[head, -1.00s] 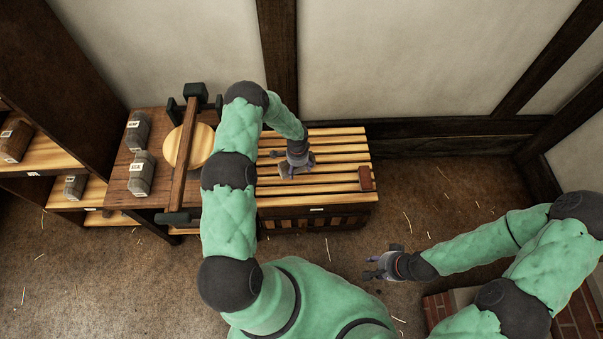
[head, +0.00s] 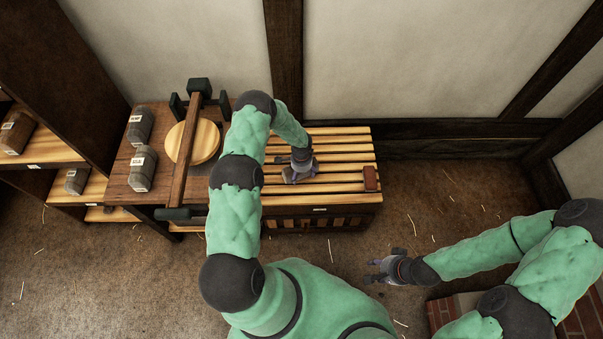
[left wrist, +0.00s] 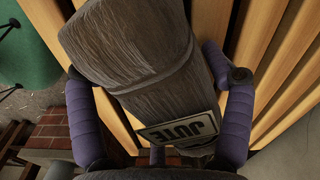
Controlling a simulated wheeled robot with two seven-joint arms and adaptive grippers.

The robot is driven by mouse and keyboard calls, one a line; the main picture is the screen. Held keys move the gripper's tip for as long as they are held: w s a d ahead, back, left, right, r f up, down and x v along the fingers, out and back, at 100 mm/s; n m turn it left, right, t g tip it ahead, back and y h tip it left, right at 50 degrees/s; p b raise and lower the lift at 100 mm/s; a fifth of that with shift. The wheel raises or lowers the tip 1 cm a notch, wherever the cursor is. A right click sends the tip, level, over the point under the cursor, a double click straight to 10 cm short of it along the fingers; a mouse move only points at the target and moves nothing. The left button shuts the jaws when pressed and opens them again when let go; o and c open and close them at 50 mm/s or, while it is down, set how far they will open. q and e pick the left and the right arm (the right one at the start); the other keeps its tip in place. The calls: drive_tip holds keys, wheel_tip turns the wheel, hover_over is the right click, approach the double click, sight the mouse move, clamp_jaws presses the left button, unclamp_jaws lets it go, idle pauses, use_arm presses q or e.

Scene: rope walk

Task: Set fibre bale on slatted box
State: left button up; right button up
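The fibre bale (left wrist: 135,65) is a grey-brown bundle with a strap and a label reading JUTE. In the left wrist view it lies between the purple fingers of my left gripper (left wrist: 150,72), whose tips meet its two sides. Light wooden slats of the slatted box (left wrist: 275,60) show behind it. In the head view, my left gripper (head: 298,168) is over the middle of the slatted box (head: 345,150) and mostly hides the bale. I cannot tell whether the bale touches the slats. My right gripper (head: 378,270) is empty, fingers apart, above the floor.
A reddish-brown block (head: 371,178) sits on the box's right end. A bench (head: 122,188) left of the box holds labelled grey bales (head: 142,168), a round wooden disc (head: 205,143) and a beam. Shelves (head: 40,150) stand further left. Brickwork (head: 440,314) is at the lower right.

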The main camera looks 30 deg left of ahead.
use_arm(q)
drive_tip(key=shift+o, duration=0.7)
